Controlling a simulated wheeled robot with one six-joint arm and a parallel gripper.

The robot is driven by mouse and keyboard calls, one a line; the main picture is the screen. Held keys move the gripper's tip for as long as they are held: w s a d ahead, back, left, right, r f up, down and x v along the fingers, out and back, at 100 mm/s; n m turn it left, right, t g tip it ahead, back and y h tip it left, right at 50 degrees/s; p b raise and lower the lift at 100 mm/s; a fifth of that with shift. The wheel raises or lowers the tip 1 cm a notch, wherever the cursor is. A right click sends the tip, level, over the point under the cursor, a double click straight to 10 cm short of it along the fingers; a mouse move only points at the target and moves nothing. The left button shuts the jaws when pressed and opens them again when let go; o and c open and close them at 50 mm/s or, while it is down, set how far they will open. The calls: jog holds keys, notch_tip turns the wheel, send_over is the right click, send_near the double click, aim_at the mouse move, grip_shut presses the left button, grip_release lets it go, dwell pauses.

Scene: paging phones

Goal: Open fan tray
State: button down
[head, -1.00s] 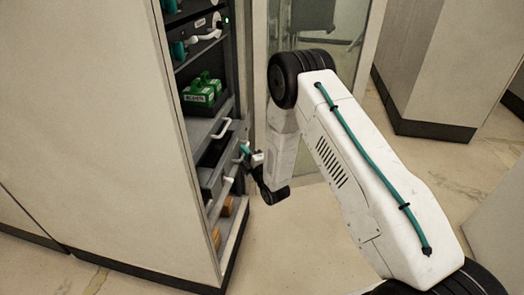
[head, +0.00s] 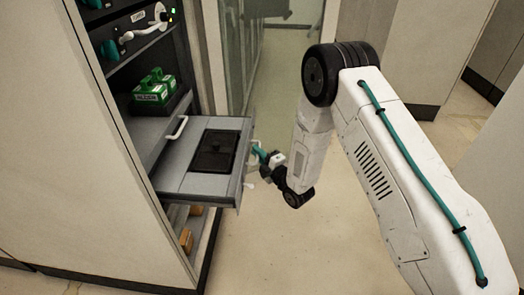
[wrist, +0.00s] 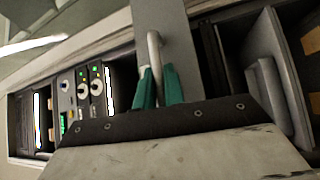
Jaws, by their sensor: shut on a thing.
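The fan tray (head: 207,184), a grey drawer with a dark rectangular panel (head: 215,151) in its top, stands well out of the cabinet. My gripper (head: 260,157) is at the tray's front, on its outer side. In the wrist view, the teal fingers of my gripper (wrist: 158,88) are shut on a pale bar handle (wrist: 154,50), one finger on each side. The handle's lower end is hidden behind the fingers and my wrist.
Orange-brown boxes (head: 186,239) lie below. A glass-panelled door (head: 237,60) stands behind.

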jog(key=shift+s, duration=0.15)
jog(key=c, duration=1.5)
grip_release()
jog(key=v, duration=0.7)
jog(key=shift+s+d, duration=0.2)
jog(key=shift+d, duration=0.1)
jog(key=shift+f, duration=0.1)
